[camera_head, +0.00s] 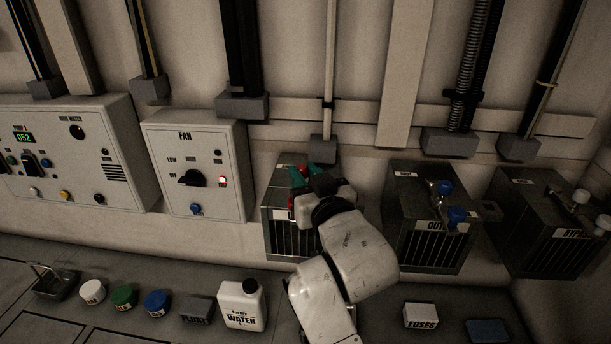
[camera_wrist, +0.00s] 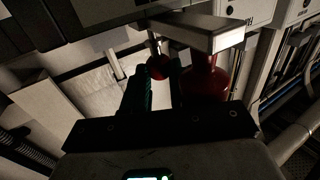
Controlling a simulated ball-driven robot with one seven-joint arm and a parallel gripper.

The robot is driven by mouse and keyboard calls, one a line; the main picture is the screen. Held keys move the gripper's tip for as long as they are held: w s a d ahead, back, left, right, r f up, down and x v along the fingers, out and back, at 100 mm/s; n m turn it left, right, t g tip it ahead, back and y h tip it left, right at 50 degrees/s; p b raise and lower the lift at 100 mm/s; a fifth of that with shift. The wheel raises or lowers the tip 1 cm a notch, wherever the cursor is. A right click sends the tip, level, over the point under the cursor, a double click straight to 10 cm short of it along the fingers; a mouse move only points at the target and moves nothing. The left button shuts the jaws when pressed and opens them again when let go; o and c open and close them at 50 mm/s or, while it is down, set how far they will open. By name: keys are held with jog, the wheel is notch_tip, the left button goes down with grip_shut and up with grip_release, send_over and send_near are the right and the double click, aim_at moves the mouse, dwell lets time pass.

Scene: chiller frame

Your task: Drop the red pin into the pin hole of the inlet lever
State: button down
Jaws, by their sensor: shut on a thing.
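The red pin shows as a round red head (camera_wrist: 158,68) between the green fingertips of my gripper (camera_wrist: 157,76) in the wrist view. My gripper is shut on it. A larger red part (camera_wrist: 205,84), probably on the inlet lever, stands just right of the fingers, below a pale plate (camera_wrist: 195,32). In the head view my gripper (camera_head: 309,178) is over the top of the leftmost dark box (camera_head: 291,238), apparently the inlet one. Red spots show beside the fingers there, but I cannot tell which is the pin. The pin hole is hidden.
The box marked OUT (camera_head: 432,225) with blue knobs and the BYP box (camera_head: 553,225) stand to the right. The FAN panel (camera_head: 196,172) is on the left. A water jug (camera_head: 242,306), several round caps and a FUSES box (camera_head: 420,315) stand on the bench below.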

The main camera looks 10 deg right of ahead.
jog(key=shift+r+p, duration=1.3)
jog(key=shift+r, duration=0.15)
jog(key=shift+f+b, duration=1.05)
jog(key=shift+f, duration=0.55)
dwell(1.2)
jog(key=c, duration=1.3)
grip_release()
jog(key=o, duration=0.5)
jog(key=shift+f, duration=0.15)
jog(key=s, duration=0.3)
jog(key=s+d+b, duration=0.1)
jog(key=s, duration=0.3)
jog(key=s+b, duration=0.1)
jog(key=s, duration=0.2)
jog(key=shift+s+d+r, duration=0.2)
jog(key=shift+s+d, duration=0.2)
